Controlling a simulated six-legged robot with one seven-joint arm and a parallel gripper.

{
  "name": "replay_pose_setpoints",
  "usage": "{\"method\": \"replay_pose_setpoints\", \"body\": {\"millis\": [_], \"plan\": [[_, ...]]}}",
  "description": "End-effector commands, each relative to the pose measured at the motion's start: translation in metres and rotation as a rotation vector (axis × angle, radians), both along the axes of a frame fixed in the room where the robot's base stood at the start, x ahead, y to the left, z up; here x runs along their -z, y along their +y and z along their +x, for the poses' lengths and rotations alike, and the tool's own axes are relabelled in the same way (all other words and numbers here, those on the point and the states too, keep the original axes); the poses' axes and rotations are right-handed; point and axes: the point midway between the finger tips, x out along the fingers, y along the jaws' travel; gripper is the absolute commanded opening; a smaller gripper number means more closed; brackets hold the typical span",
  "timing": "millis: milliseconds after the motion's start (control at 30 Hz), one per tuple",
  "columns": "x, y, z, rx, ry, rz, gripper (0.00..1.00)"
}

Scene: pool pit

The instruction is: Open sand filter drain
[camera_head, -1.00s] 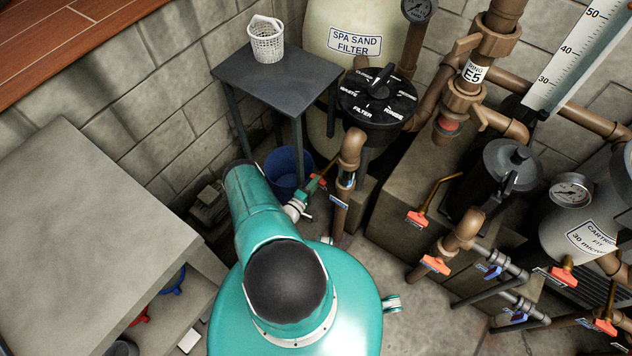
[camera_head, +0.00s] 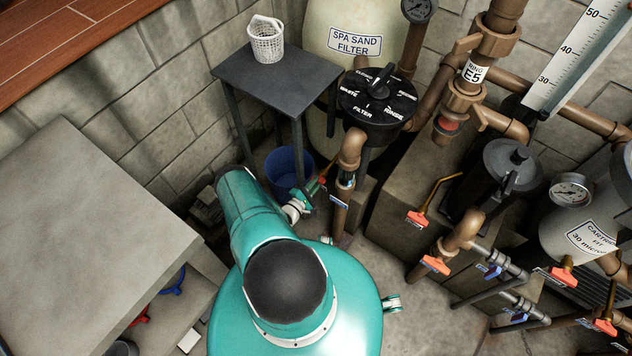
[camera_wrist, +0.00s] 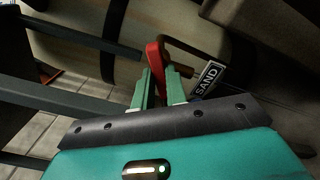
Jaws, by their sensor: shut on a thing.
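The spa sand filter (camera_head: 362,22) is a cream tank at the top middle of the head view, behind a black multiport valve (camera_head: 375,105). A brown pipe (camera_head: 344,205) runs down in front of it. A small red handle (camera_wrist: 156,58) stands between my gripper's green fingers (camera_wrist: 158,92) in the wrist view, and the fingers are shut on it. In the head view my gripper (camera_head: 318,186) is at the pipe, small and partly hidden by my arm. The valve body behind the handle is hidden.
A blue bucket (camera_head: 287,170) stands under a dark grey side table (camera_head: 275,85) with a white basket (camera_head: 266,42) on it. Orange-red valve handles (camera_head: 435,264) and pipes crowd the right.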

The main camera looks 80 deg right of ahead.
Motion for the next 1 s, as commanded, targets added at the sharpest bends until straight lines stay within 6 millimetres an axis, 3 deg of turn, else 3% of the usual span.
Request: {"method": "replay_pose_setpoints", "body": {"millis": [700,1000], "plan": [[0.0000,0.0006,-0.0001,0.001,0.851,0.368,0.00],[0.0001,0.0007,-0.0001,0.001,0.965,0.416,0.00]]}}
